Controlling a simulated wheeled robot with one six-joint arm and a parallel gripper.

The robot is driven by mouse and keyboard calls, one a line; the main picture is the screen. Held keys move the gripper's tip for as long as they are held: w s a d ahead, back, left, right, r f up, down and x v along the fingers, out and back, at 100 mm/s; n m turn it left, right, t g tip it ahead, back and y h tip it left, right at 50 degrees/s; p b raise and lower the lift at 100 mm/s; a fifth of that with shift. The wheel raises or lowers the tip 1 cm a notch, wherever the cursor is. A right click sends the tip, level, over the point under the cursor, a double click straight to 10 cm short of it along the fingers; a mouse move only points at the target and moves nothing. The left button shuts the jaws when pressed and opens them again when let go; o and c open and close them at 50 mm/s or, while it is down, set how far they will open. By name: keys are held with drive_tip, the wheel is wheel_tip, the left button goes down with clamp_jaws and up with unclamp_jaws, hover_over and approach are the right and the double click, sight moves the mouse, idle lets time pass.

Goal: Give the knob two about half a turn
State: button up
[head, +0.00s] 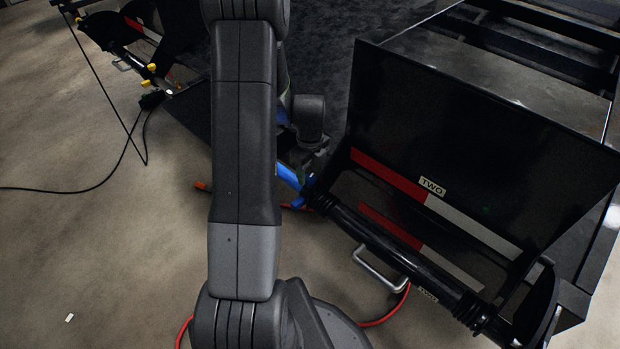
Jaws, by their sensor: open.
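The right trailer frame carries a "TWO" label (432,186) on its red and white strip, and another label on its dark bar. A blue knob-like part (301,201) sits at the left end of that bar, with a blue piece (288,176) just up and left of it; I take this to be knob two. My gripper (308,168) is at the end of my arm, right above the blue part. It is open; its fingers are small and dark here, and I cannot tell whether they touch or surround the knob.
A grey handle (380,270) sits below the bar. A red hose (392,304) runs on the floor near my arm. Another trailer end with yellow knobs (151,68) stands upper left, with a black cable (75,188) on the floor.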

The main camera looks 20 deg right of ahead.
sight(310, 177)
drive_tip(key=shift+f, duration=1.15)
drive_tip(key=c, duration=1)
drive_tip(key=shift+n, duration=1.5)
drive_tip(key=o, duration=1)
wheel_tip(310, 177, up, 14)
drive_tip(key=p, duration=0.3)
drive_tip(key=shift+p, duration=0.35)
